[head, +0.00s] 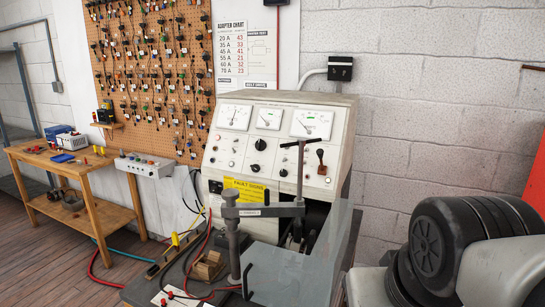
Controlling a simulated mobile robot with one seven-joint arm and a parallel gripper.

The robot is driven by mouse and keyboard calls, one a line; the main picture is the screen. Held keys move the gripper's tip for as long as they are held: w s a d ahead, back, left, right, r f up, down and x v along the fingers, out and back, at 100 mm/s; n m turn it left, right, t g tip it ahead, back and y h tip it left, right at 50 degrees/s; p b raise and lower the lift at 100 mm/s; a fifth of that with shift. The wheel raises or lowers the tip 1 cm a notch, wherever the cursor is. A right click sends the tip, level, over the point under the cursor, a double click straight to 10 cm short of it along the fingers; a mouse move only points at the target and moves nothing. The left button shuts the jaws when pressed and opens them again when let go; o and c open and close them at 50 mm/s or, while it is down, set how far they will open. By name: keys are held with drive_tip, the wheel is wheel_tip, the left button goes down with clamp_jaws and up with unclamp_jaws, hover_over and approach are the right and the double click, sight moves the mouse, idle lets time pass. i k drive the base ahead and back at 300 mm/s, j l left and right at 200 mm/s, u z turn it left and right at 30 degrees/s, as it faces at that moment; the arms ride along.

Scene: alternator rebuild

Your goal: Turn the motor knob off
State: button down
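The cream test bench (340,120) stands against the wall in the middle of the head view, with three white gauges across its sloped panel. A round black knob (260,144) sits at the panel's middle. A smaller dark knob (255,168) is just below it. A brown and black lever handle (321,160) is at the panel's right. The labels are too small to read, so I cannot tell which control is the motor knob or its setting. My gripper is not in view. My arm's black and grey links show at the lower right, apart from the panel.
A grey clamp with a T-handle (298,160) rises before the panel's right part. A clear guard (300,265) stands below it. Cables and a yellow FAULT sign (245,190) are at the front left. A wooden table (65,165) stands farther left.

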sight(255, 168)
drive_tip(key=k+j, duration=0.2)
drive_tip(key=j, duration=0.15)
drive_tip(key=k+j, duration=0.15)
drive_tip(key=j, duration=0.25)
drive_tip(key=k+j+z, duration=0.1)
drive_tip(key=j, duration=0.45)
drive_tip(key=j+z, duration=0.1)
drive_tip(key=j, duration=0.45)
drive_tip(key=i+j, duration=0.1)
drive_tip(key=j, duration=0.3)
drive_tip(key=i+j+u, duration=0.1)
drive_tip(key=j, duration=0.35)
drive_tip(key=i+j, duration=0.1)
drive_tip(key=j, duration=0.3)
drive_tip(key=i, duration=0.4)
drive_tip(key=i+l+z, duration=0.25)
drive_tip(key=k+j, duration=0.05)
